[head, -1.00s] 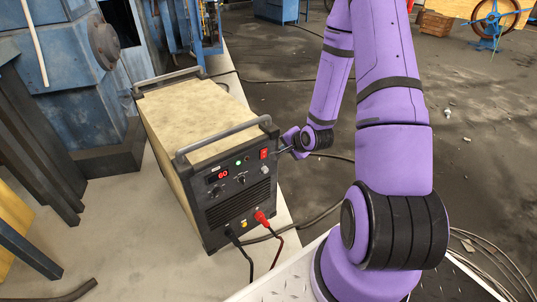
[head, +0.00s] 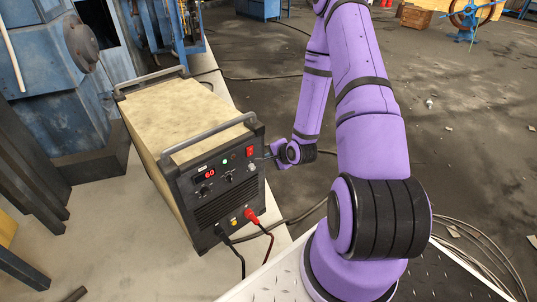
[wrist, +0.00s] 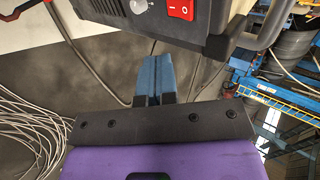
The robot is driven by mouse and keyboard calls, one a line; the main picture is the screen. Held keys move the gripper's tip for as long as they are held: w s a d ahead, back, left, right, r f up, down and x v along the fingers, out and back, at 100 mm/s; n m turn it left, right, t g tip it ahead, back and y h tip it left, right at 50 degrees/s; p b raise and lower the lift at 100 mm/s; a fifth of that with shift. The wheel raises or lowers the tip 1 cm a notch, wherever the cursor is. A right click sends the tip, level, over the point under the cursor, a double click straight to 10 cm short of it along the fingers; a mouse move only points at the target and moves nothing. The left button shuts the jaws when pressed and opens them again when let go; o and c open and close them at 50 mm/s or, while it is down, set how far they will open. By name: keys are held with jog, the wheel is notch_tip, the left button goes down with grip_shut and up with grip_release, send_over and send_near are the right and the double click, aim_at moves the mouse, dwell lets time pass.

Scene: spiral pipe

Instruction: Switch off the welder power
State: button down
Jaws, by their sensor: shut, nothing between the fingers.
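The welder (head: 185,125) is a box with a tan top and a dark front panel, standing on a pale floor. Its display (head: 207,173) reads 60 in red, and a green light (head: 225,161) is lit. The red power switch (head: 250,151) is at the panel's upper right. In the wrist view the switch (wrist: 181,9) shows white I and O marks, and the knob (wrist: 139,6) is beside it. My gripper (head: 269,154) is just right of the switch in the head view. Its blue fingers (wrist: 153,62) are shut and empty, below the switch in the wrist view; contact cannot be told.
A grey handle (head: 208,137) runs along the welder's top front edge. Red cable (head: 268,235) and black cable (head: 232,243) hang from its lower front. Blue machinery (head: 50,120) stands left. Dark floor right of the welder is mostly open.

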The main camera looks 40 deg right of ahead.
aim_at(251, 147)
jog(key=x, duration=0.3)
jog(key=r+x, duration=0.1)
jog(key=x, duration=0.2)
jog(key=w+x, duration=0.1)
jog(key=x, duration=0.2)
jog(key=shift+w+r, duration=0.1)
jog(key=shift+w, duration=0.9)
jog(key=shift+w+r, duration=0.15)
jog(key=shift+w, duration=0.15)
jog(key=shift+r, duration=0.15)
jog(key=shift+r, duration=0.65)
jog(key=shift+s, duration=0.1)
